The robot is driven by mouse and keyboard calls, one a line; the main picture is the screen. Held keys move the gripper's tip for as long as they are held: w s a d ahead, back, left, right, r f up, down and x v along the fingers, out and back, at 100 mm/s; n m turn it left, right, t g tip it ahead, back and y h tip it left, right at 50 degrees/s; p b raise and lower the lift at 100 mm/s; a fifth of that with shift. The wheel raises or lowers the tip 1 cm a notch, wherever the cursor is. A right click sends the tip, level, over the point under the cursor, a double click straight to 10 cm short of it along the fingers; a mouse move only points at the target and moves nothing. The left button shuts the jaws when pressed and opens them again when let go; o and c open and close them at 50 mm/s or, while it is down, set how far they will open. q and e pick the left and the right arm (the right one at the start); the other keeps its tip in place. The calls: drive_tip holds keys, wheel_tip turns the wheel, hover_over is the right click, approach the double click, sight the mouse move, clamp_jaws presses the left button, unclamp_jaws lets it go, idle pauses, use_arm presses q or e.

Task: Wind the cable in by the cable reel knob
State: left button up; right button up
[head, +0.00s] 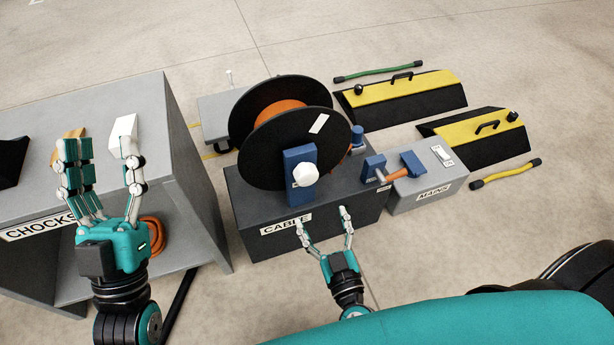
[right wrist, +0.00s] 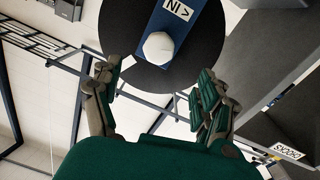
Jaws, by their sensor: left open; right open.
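The cable reel (head: 268,155) has two black discs with orange cable between them and stands on a dark box labelled CABLE (head: 350,212). My right gripper (head: 323,220) is open and empty, in front of the box and below the knob in the head view. In the right wrist view, the knob (right wrist: 159,47) lies ahead, beyond and between the open fingers (right wrist: 153,78), apart from them. My left gripper (head: 102,150) is open and empty in front of the CHOCKS bench.
The grey CHOCKS bench (head: 185,165) stands left, with a white block (head: 122,135) on top. Right of the reel are a blue-and-orange part (head: 387,170) and the MAINS box (head: 428,185). Two yellow-black ramps (head: 405,92) (head: 482,135) lie on the floor behind.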

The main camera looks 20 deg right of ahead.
sight(308, 181)
drive_tip(key=w, duration=1.2)
drive_tip(key=shift+w+d+p, duration=0.15)
drive_tip(key=shift+w+p, duration=0.05)
drive_tip(key=shift+p, duration=0.2)
use_arm(q)
drive_tip(key=w+f+g, duration=0.1)
drive_tip(key=w+f+g+y, duration=0.1)
drive_tip(key=shift+w+d+f, duration=0.15)
drive_tip(key=shift+w+f, duration=0.05)
drive_tip(key=shift+f, duration=0.2)
